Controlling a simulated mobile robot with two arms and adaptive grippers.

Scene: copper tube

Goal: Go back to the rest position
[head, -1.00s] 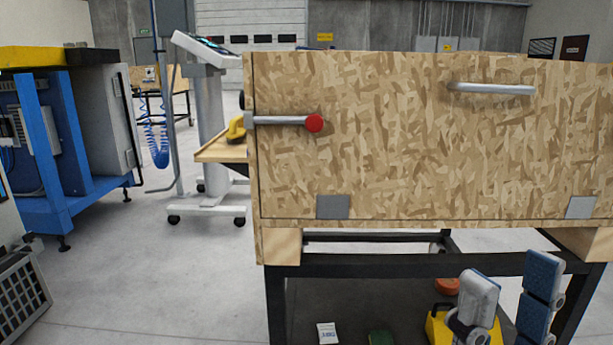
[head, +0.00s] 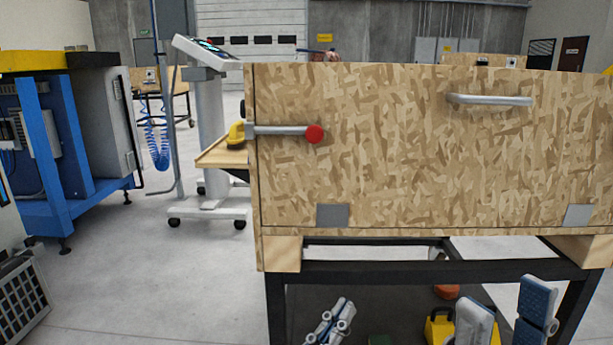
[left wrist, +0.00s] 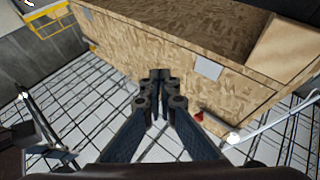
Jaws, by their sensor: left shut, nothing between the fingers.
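My left gripper (head: 340,308) shows at the bottom of the head view, low in front of the bench frame. It is white and blue. In the left wrist view its dark fingers (left wrist: 160,85) meet at the tips, shut with nothing between them. My right gripper (head: 506,290) stands at the bottom right of the head view. Its two fingers point up and lie well apart, with no object held between them. The bases of both grippers are cut off by the frame edge.
A large chipboard box (head: 400,150) on a black frame (head: 400,270) fills the middle. A metal bar handle (head: 490,100) and a red-tipped lever (head: 314,134) stick out of its front. A yellow case (head: 440,327) lies below. Open floor (head: 130,280) is at left.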

